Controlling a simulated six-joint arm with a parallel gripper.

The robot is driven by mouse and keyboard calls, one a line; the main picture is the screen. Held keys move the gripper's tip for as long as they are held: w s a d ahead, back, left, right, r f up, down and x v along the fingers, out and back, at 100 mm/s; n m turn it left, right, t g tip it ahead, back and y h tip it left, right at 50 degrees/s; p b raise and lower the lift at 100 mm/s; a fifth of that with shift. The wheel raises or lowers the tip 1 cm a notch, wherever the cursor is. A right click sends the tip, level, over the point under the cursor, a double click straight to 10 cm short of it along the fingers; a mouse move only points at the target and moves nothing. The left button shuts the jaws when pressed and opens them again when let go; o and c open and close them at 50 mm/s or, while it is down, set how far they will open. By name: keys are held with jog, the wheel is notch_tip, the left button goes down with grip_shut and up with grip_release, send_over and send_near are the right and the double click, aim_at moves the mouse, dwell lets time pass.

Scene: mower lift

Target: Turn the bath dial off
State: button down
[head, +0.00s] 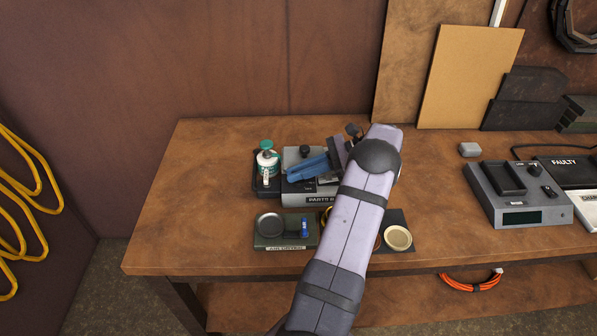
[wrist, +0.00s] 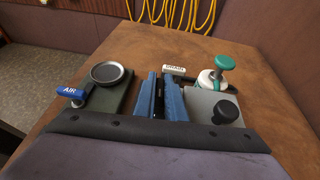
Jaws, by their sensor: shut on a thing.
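The parts bath (head: 300,199) is a grey box with a black lettered front label, partly covered by my arm. My gripper (head: 294,172) reaches over it from the right with long blue fingers. In the wrist view the fingers (wrist: 163,84) are close together, with a narrow dark strip between them. They are shut on the bath dial, which the fingers almost wholly hide; its setting cannot be read. A black round knob (head: 304,151) stands at the back of the bath, apart from the fingers; it also shows in the wrist view (wrist: 226,112).
A teal-topped white pump bottle (head: 267,160) and a white drain handle (wrist: 174,70) stand close by. In front is the air lifter (head: 269,242) with its blue lever (head: 304,227). The table's left end is clear.

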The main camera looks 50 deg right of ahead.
jog(key=shift+n+g+y, duration=0.5)
jog(key=shift+n+g, duration=0.1)
jog(key=shift+n, duration=0.1)
jog(key=c, duration=1.8)
grip_release()
jog(key=shift+r, duration=0.15)
notch_tip(320, 180, up, 10)
jog(key=shift+f+b, duration=0.1)
jog(key=shift+b, duration=0.75)
